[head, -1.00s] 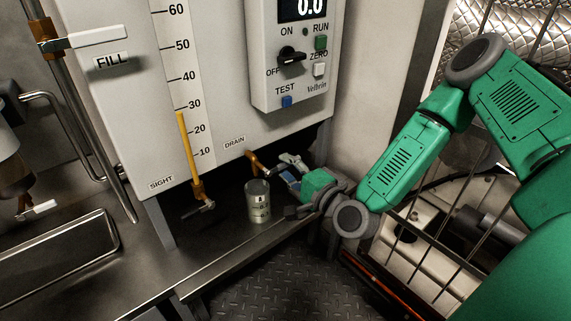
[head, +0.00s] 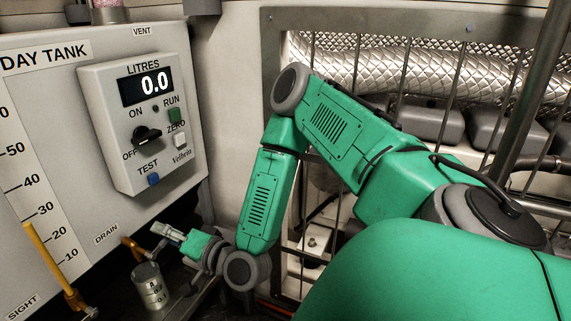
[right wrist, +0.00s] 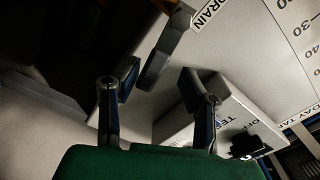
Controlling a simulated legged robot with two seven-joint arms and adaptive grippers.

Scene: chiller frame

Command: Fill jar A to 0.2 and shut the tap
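The jar (head: 151,288), a small clear cylinder with dark markings, stands upright on the ledge under the drain tap (head: 133,248). I cannot make out a liquid level in it. The tap has a brass body on the tank front below the DRAIN label. My right gripper (head: 167,232) is at the tap, above and right of the jar. In the right wrist view its two fingers (right wrist: 158,80) stand apart, and the grey tap lever (right wrist: 165,48) reaches down toward the gap between them. The fingers do not appear closed on it. My left gripper is out of view.
The meter box (head: 142,120) shows 0.0 litres and carries a dark knob, a green button and a blue button. The yellow sight gauge (head: 52,262) stands left of the drain. A barred metal frame (head: 400,30) is at the right, behind my right arm.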

